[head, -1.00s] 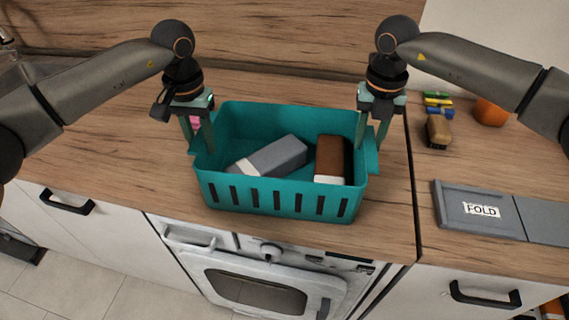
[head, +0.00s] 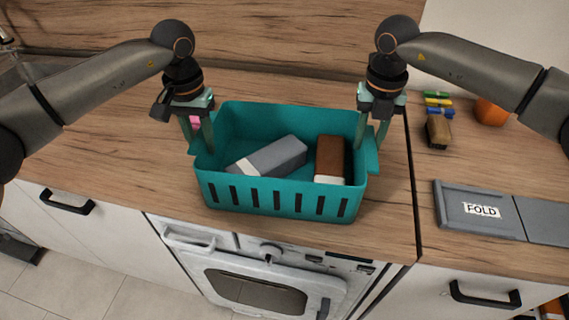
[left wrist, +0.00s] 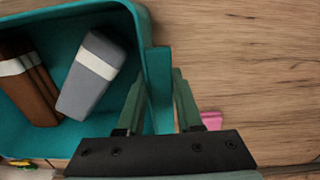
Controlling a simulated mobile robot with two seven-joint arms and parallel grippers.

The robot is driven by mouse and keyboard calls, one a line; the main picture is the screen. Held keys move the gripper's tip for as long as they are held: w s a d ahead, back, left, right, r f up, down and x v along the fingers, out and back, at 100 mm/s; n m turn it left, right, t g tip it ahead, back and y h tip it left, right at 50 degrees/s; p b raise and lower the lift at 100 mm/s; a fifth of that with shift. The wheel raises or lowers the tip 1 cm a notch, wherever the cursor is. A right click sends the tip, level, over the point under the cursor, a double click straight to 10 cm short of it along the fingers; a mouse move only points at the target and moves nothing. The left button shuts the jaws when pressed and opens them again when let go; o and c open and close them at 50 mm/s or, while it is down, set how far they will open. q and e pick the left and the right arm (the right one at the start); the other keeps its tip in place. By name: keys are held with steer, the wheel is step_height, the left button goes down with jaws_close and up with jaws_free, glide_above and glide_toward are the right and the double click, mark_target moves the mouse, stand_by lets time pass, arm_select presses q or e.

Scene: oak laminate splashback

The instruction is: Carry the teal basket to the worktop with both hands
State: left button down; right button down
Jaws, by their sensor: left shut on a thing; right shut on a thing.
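The teal basket (head: 280,200) is at the worktop (head: 120,130), above the oven front, and looks upright. I cannot tell if its base touches the wood. Inside lie a grey box with a white band (head: 275,156) and a brown box with a white band (head: 330,158). My left gripper (head: 198,146) is shut on the basket's left side; the left wrist view shows its fingers (left wrist: 160,95) on either side of the teal wall (left wrist: 158,70). My right gripper (head: 370,143) is shut on the basket's right side.
A grey panel labelled FOLD (head: 482,210) lies on the right. Behind it are a brush-like brown item (head: 438,132), coloured pens or clips (head: 438,103) and an orange object (head: 491,111). A small pink item (head: 195,122) shows behind my left gripper. Worktop left of the basket is clear.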

arm_select(q)
steer(key=shift+w+r, duration=0.1)
steer(key=shift+r, duration=0.1)
arm_select(e)
steer(key=shift+r, duration=0.25)
